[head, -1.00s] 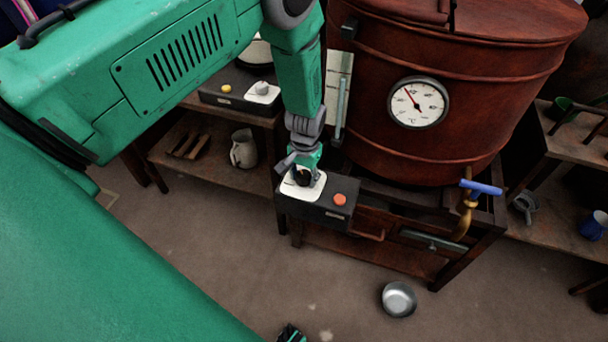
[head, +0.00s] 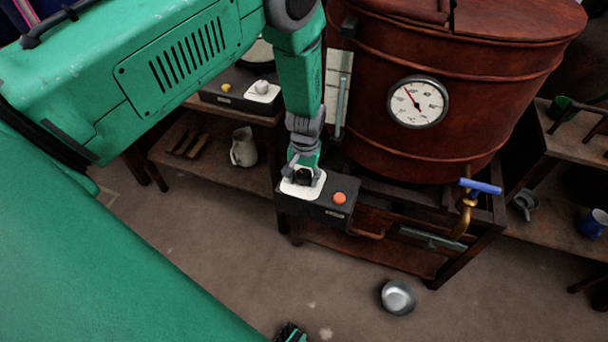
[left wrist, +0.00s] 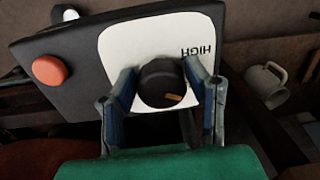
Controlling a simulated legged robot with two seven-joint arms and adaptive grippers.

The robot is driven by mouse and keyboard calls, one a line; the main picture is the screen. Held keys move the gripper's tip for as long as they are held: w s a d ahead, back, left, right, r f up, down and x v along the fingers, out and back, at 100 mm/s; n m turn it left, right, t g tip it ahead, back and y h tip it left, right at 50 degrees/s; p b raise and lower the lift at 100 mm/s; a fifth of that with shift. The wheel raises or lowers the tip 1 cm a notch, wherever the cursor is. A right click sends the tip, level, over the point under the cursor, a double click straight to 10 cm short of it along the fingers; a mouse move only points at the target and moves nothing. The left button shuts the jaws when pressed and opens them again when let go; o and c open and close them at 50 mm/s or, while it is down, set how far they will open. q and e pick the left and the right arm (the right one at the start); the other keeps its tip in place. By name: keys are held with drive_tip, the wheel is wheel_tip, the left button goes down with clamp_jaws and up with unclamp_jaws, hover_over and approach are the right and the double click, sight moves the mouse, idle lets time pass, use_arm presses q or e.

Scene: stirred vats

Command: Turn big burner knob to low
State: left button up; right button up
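The big burner's control box (head: 325,213) is black and stands below the large red-brown vat (head: 470,110). Its black round knob (head: 304,176) sits on a white plate (left wrist: 120,45). In the left wrist view the knob (left wrist: 160,82) bears an orange mark at its lower right. The word HIGH reads upside down on the plate, up and right of the knob. My left gripper (left wrist: 162,95) has one finger on each side of the knob, close against it. A dark and green part (head: 291,333) at the bottom edge may be my right gripper; its fingers cannot be made out.
A red-orange button (head: 339,198) sits beside the knob on the box. A second box with a grey knob (head: 262,87) stands farther left. The vat carries a dial (head: 418,102) and a blue-handled tap (head: 481,187). A metal bowl (head: 398,297) lies on open floor.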

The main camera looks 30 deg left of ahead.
sight(305, 175)
use_arm(q)
drive_tip(key=shift+o, duration=0.7)
drive_tip(key=shift+s+f, duration=0.15)
drive_tip(key=shift+w+r, duration=0.25)
drive_tip(key=shift+r, duration=0.1)
wheel_tip(305, 175, up, 11)
drive_tip(key=shift+d+r, duration=0.15)
drive_tip(key=shift+d, duration=0.05)
